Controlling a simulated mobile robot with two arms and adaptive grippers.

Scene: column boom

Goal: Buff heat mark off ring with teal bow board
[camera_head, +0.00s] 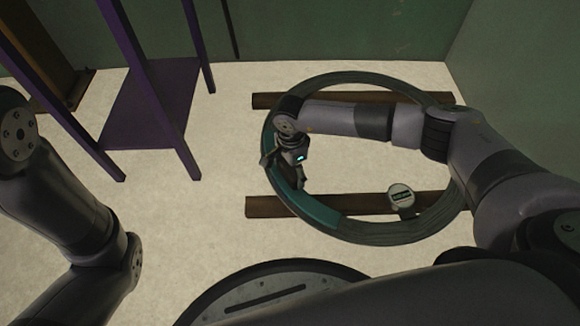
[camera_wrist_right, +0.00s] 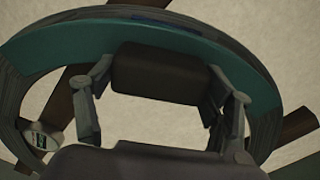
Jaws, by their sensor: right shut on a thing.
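The large dark grey-green ring (camera_head: 375,236) lies flat across two wooden beams. The teal bow board (camera_head: 318,212) is a curved strip along the near-left part of the ring's inner side. In the right wrist view the board (camera_wrist_right: 60,52) shows as a teal arc against the ring, with a dark brown handle block (camera_wrist_right: 160,72) in front. My right gripper (camera_wrist_right: 163,95) is shut on that block, one finger at each end. A dark blue band (camera_wrist_right: 165,20), seemingly the heat mark, shows on the ring beyond the board. My left gripper is out of view.
The beams (camera_head: 262,206) lie on a pale floor. A small round device with a display (camera_head: 401,196) sits at the ring's near side. A purple stand (camera_head: 150,105) is at the left. Open floor lies between the stand and the ring.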

